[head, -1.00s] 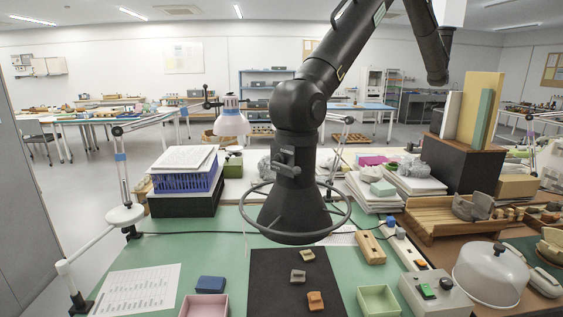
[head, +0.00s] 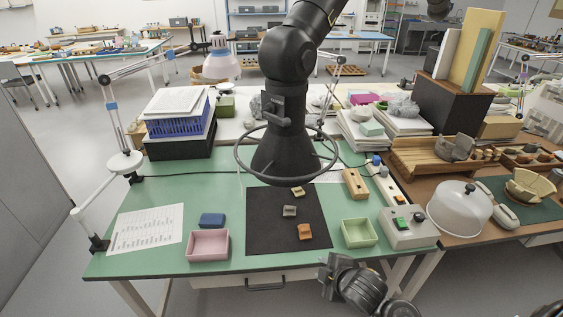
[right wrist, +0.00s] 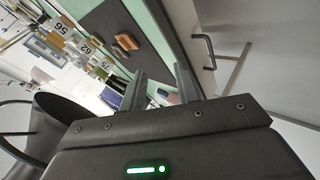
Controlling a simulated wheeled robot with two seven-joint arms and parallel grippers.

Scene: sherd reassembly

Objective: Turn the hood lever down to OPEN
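The black extraction hood (head: 279,158) hangs from a jointed arm over the bench, with a thin ring around its flared lower part. A small dark lever-like part (head: 270,106) sits on the front of its neck; which marking it points to is too small to read. My right gripper (head: 326,270) is low at the front edge of the bench, below and right of the hood, well apart from it. In the right wrist view my right gripper (right wrist: 161,86) has its two fingers apart with nothing between them. A dark flared shape at the left there looks like the hood (right wrist: 55,118). My left gripper is not in view.
The green bench (head: 150,192) carries a black mat (head: 262,232) with several sherds, a pink tray (head: 208,258), a green tray (head: 358,245) and a button box (head: 408,238). A white dome (head: 460,207) stands at right. A drawer handle (head: 265,288) juts out below the front edge.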

